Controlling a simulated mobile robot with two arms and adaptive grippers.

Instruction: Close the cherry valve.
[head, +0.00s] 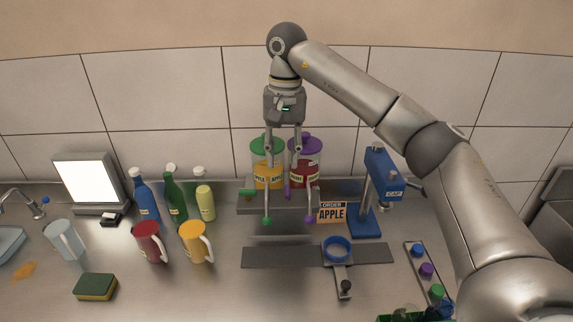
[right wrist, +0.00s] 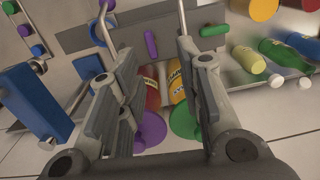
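The cherry dispenser (head: 305,172) has a purple lid and dark red contents. It stands at the back, right of the apple dispenser (head: 267,172) with its green lid. A purple valve lever (head: 288,190) hangs upright in front; it also shows in the right wrist view (right wrist: 151,46). A green lever (head: 247,194) points sideways to the left. My right gripper (head: 284,152) is open in front of the dispensers, pointing down. My left gripper is out of view.
A blue cap press (head: 368,200) and an "ORDER APPLE" sign (head: 331,212) stand right. Bottles (head: 175,197) and mugs (head: 150,242) stand left.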

